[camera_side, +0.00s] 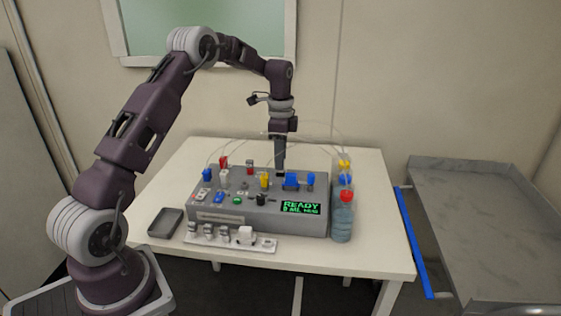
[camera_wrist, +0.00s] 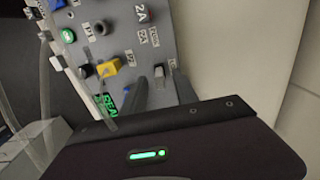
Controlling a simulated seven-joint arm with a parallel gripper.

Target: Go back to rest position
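My gripper (camera_side: 280,165) points down over the back of the grey control box (camera_side: 215,212), close above its top, near the blue connectors (camera_side: 291,181). In the wrist view, the two grey fingers of my gripper (camera_wrist: 160,85) stand apart with a gap between them. I see nothing held; a small grey knob shows in or beyond that gap. Contact with the box cannot be told. My arm is stretched out over the table.
The box carries several coloured knobs and connectors, thin tubes and a green READY display (camera_side: 300,207). Bottles (camera_side: 342,222) stand at its right. A small dark tray (camera_side: 165,222) and a white strip of parts (camera_side: 230,238) lie in front. A grey cart (camera_side: 490,220) stands right of the table (camera_side: 385,245).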

